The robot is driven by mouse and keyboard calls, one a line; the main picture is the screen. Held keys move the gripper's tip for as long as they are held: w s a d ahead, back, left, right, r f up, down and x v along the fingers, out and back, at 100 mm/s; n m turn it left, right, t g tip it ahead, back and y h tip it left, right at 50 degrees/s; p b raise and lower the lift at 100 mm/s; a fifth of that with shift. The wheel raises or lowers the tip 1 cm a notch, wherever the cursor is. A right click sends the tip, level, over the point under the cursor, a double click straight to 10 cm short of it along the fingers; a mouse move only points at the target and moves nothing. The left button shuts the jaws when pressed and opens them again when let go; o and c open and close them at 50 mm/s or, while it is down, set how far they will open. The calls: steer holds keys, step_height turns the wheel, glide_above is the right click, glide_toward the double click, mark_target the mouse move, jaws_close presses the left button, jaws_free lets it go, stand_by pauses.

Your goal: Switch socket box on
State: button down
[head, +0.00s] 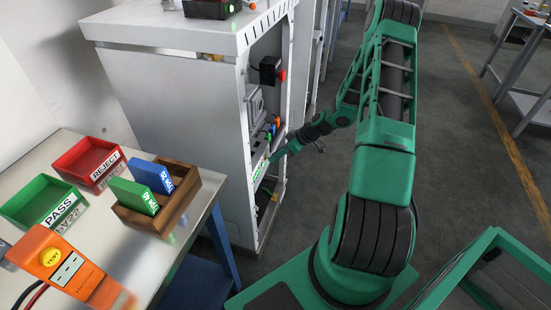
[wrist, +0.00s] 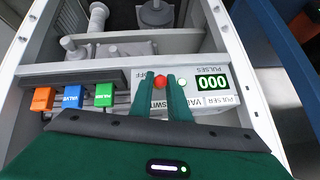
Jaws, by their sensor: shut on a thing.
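My gripper (wrist: 163,85) reaches into the open side of the grey cabinet (head: 170,95). In the wrist view its two green fingers are close together around a red knob (wrist: 161,82) on a white panel (wrist: 205,66). The panel's labels read upside down, with OFF beside the knob. A white round lamp or button (wrist: 182,82) is just right of the fingers. A green display (wrist: 212,83) reads 000. Left of it are orange (wrist: 41,98), blue (wrist: 72,95) and green (wrist: 104,94) blocks at a dark strip. The fingers cover part of the panel text. No part is clearly labelled socket box.
A black box (head: 268,70) with a red part is higher inside the cabinet. Grey pipework (wrist: 110,47) lies beyond the panel. A table with a red tray (head: 88,158), green tray (head: 42,198), wooden box (head: 182,215) and orange tester (head: 60,265) stands at left.

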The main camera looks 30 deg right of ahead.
stand_by(0.3)
steer(key=c, duration=1.9)
jaws_free()
steer(key=shift+w, duration=0.1)
steer(key=v, duration=1)
steer(key=shift+r, duration=0.4)
steer(key=shift+d, duration=0.1)
